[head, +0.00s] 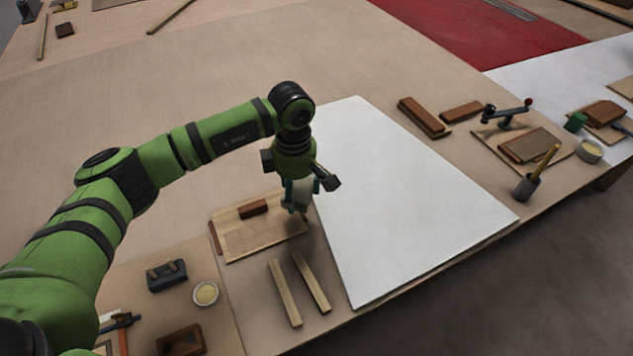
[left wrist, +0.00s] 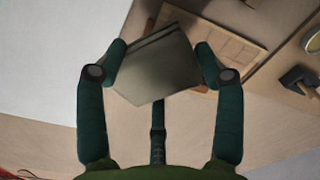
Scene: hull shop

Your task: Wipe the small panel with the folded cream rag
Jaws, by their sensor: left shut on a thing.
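My left gripper (head: 299,197) is shut on the folded cream rag, which shows in the left wrist view (left wrist: 155,65) as a pale, layered piece between the two fingers. In the head view the fingers hide most of the rag. The gripper is over the right edge of a small wooden panel (head: 240,236), beside the left edge of a large white sheet (head: 400,200). I cannot tell whether the rag touches the surface below. The small panel lies flat with a brown block (head: 254,208) on it. My right gripper is not in view.
Two wooden strips (head: 285,293) lie in front of the panel. A small bowl (head: 205,293) and a dark block with pegs (head: 167,275) stand to the left. Brown blocks (head: 424,117) and a cup with a brush (head: 526,187) are at the right. The white sheet is bare.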

